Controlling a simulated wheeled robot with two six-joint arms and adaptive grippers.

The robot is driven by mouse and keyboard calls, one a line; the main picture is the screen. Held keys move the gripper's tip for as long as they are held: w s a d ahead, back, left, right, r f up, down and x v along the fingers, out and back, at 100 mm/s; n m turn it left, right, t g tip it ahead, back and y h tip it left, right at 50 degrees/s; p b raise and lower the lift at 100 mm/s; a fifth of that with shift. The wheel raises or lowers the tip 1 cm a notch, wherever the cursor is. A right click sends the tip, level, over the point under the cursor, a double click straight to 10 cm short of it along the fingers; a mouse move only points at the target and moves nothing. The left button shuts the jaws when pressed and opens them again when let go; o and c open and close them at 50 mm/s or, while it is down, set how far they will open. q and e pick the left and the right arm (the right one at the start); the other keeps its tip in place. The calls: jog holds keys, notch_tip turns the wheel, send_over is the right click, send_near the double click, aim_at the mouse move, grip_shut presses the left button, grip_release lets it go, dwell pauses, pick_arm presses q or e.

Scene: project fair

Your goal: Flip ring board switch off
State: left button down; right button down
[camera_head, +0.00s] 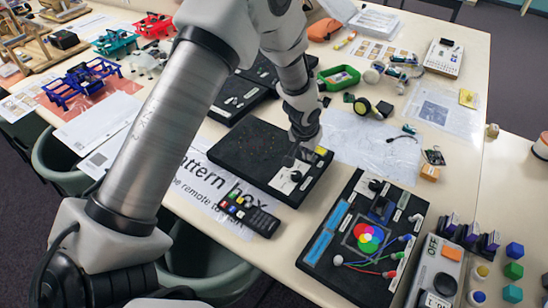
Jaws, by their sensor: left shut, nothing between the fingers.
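A flat black board (232,148), which I take to be the ring board, lies on the table with a faint ring of dots on its top. A small white panel (284,183) with a dark switch (296,176) sits near its front right corner. My left gripper (290,159) points down over that corner, just behind the switch. Its fingers are shut and empty. I cannot tell whether they touch the switch or which way it is set. My arm hides part of the scene behind it. My right gripper is out of view.
A black remote (249,213) lies in front on a printed sheet (200,190). A black board with a colour wheel (342,243) stands to the right. An OFF-marked box (437,270) and coloured blocks (514,270) are farther right. Grey bins (205,272) stand below the table edge.

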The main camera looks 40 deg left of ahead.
pick_arm(q)
jog(key=shift+a+r+p, duration=0.15)
jog(key=shift+r+p, duration=1.1)
jog(key=shift+r, duration=0.55)
jog(key=shift+a+r+p, duration=0.15)
jog(key=shift+r+p, duration=1.1)
jog(key=shift+r, duration=0.5)
jog(key=shift+f, duration=0.1)
